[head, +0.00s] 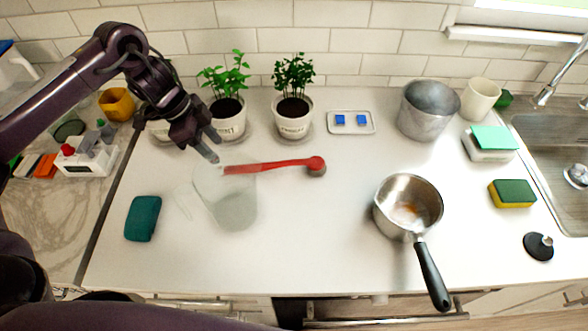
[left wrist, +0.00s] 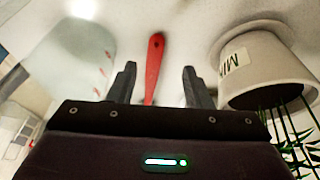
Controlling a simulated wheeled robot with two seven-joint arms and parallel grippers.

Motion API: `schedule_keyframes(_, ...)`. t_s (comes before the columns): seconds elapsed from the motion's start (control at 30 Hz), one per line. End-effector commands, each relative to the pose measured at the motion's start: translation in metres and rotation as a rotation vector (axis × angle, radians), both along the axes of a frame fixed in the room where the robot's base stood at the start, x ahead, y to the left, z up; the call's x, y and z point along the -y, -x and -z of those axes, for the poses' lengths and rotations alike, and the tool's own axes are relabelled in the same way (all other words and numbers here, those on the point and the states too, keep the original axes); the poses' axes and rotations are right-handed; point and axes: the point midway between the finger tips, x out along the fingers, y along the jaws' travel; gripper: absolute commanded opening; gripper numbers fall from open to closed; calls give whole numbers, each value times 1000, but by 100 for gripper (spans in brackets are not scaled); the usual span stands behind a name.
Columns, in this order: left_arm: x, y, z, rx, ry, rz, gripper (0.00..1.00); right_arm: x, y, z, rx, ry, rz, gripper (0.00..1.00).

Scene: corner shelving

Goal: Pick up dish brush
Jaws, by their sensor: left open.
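The dish brush (head: 270,165) is red with a long handle and a grey-brown round head at its right end. It lies roughly level across the white counter, its handle end overlapping the rim of a translucent pitcher (head: 232,206); I cannot tell if they touch. My left gripper (head: 213,146) is open and empty, up and left of the handle end. In the left wrist view the red handle (left wrist: 155,62) shows between the open fingers (left wrist: 160,82), beyond them and not gripped. The brush head is hidden there. My right gripper is not in view.
Two potted plants (head: 292,108) stand behind the brush, one close to my left gripper. A steel saucepan (head: 407,205) stands right, a teal cloth (head: 143,218) left. A small tray (head: 352,128) with blue pieces lies at the back. The counter's front middle is clear.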

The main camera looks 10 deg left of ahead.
Motion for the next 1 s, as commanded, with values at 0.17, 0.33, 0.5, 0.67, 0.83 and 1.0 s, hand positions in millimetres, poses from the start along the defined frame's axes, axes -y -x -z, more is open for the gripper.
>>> schedule_keyframes(0.17, 9, 0, 19, -3, 2, 0, 45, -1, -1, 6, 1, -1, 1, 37)
schedule_keyframes(0.33, 21, 2, 32, -5, 1, 2, 45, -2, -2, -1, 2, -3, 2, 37)
schedule_keyframes(0.5, 30, 0, 54, -3, 0, -2, 45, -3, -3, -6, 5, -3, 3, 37)
schedule_keyframes(0.67, 32, -1, 60, -1, -1, -1, 45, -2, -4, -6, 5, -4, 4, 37)
schedule_keyframes(0.83, 32, -1, 60, -1, -1, -1, 41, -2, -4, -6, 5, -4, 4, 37)
schedule_keyframes(1.0, 32, -1, 60, -1, -1, -1, 19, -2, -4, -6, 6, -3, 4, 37)
